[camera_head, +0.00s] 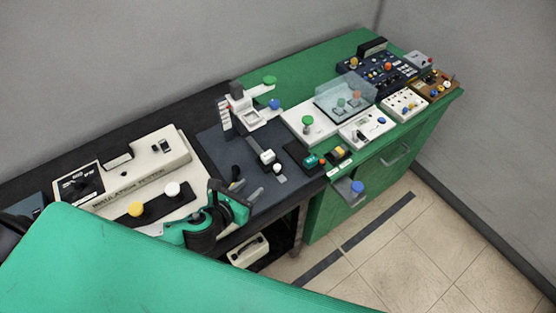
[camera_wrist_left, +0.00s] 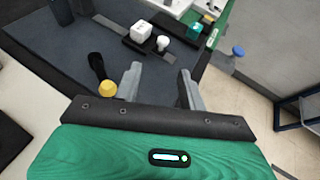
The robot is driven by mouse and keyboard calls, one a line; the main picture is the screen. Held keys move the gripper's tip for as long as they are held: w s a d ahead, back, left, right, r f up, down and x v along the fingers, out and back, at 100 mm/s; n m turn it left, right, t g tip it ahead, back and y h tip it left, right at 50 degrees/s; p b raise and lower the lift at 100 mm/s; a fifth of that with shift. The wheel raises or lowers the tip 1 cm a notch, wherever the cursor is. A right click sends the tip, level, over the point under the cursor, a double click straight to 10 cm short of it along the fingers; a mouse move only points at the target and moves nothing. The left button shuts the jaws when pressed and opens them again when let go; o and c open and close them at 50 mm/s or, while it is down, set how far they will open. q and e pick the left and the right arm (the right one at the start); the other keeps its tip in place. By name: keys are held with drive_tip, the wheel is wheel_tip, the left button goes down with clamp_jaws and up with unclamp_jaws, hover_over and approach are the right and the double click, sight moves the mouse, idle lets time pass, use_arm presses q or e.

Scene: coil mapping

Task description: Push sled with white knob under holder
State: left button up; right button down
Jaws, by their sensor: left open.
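The sled with the white knob shows in the left wrist view as a dark strip with a white knob (camera_wrist_left: 163,42) beside a white block (camera_wrist_left: 141,30). In the head view the white knob (camera_head: 278,168) and white block (camera_head: 267,157) sit on the dark mat. The holder, a pale upright stand with an arm (camera_head: 240,100), stands behind them, apart from the knob. My left gripper (camera_wrist_left: 160,74) is open and empty, its fingers pointing toward the knob but short of it. In the head view my left gripper (camera_head: 246,190) is in front of the sled. My right gripper is not in view.
A black lever (camera_wrist_left: 97,66) with a yellow knob (camera_wrist_left: 105,89) stands close by the left finger. A pale insulation tester (camera_head: 150,165) lies to the left.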

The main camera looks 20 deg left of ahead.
sight(276, 167)
use_arm(q)
drive_tip(key=shift+s+d+m, duration=0.1)
drive_tip(key=shift+d+m, duration=0.05)
drive_tip(key=shift+m, duration=0.25)
drive_tip(key=shift+h, duration=0.3)
drive_tip(key=x, duration=0.2)
drive_tip(key=p+x, duration=0.1)
drive_tip(key=x, duration=0.1)
drive_tip(key=shift+r, duration=0.25)
drive_tip(key=p+x, duration=0.1)
drive_tip(key=x, duration=0.7)
drive_tip(key=shift+w+f+p, duration=0.15)
drive_tip(key=shift+w+p, duration=0.05)
drive_tip(key=shift+p, duration=0.2)
drive_tip(key=shift+w+d+f, duration=0.1)
drive_tip(key=shift+w+f, duration=0.1)
drive_tip(key=shift+w, duration=0.2)
clamp_jaws()
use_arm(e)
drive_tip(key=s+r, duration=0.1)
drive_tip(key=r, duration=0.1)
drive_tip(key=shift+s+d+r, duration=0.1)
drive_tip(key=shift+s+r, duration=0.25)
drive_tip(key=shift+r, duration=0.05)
